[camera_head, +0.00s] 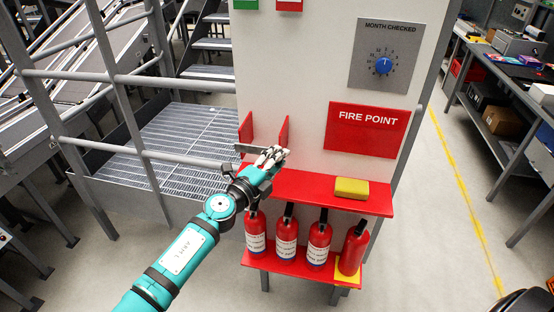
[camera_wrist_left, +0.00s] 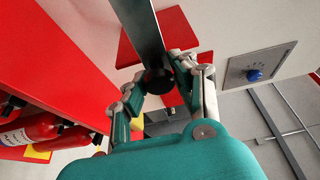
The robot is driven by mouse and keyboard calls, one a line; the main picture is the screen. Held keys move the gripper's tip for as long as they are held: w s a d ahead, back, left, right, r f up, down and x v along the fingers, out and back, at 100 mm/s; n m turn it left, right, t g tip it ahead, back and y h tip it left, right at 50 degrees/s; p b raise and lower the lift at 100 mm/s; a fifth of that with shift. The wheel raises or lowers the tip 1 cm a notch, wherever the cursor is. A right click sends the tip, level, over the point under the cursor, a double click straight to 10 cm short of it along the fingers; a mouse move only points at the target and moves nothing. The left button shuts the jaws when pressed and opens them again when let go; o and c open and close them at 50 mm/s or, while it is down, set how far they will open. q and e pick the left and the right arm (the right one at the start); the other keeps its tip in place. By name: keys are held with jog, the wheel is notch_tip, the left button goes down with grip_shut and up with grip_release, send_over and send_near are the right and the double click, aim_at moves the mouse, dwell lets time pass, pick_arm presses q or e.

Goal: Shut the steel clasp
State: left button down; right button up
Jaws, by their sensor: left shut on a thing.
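The steel clasp (camera_head: 247,149) is a flat grey bar in front of two red brackets on the white fire point panel. In the left wrist view the steel clasp (camera_wrist_left: 148,38) runs down from the top edge to a round black knob (camera_wrist_left: 158,81) at its end. My left gripper (camera_head: 271,157) is at the clasp's right end. In the left wrist view the left gripper (camera_wrist_left: 160,76) has its fingers on both sides of the knob, shut on it. The fingers hide part of that end in the head view. My right gripper is not in view.
Just below the gripper is a red shelf (camera_head: 315,190) with a yellow block (camera_head: 351,188). Several red extinguishers (camera_head: 319,240) stand on a lower red shelf. A blue dial (camera_head: 383,66) is on the panel. Grey railings (camera_head: 110,80) stand at the left.

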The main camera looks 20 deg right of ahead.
pick_arm(q)
jog(key=c, duration=1.1)
grip_release()
jog(key=shift+w, duration=0.1)
jog(key=shift+c, duration=0.2)
jog(key=shift+o, duration=0.5)
jog(key=v, duration=1.2)
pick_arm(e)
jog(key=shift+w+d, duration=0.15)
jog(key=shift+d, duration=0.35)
pick_arm(q)
jog(key=shift+d+f, duration=0.1)
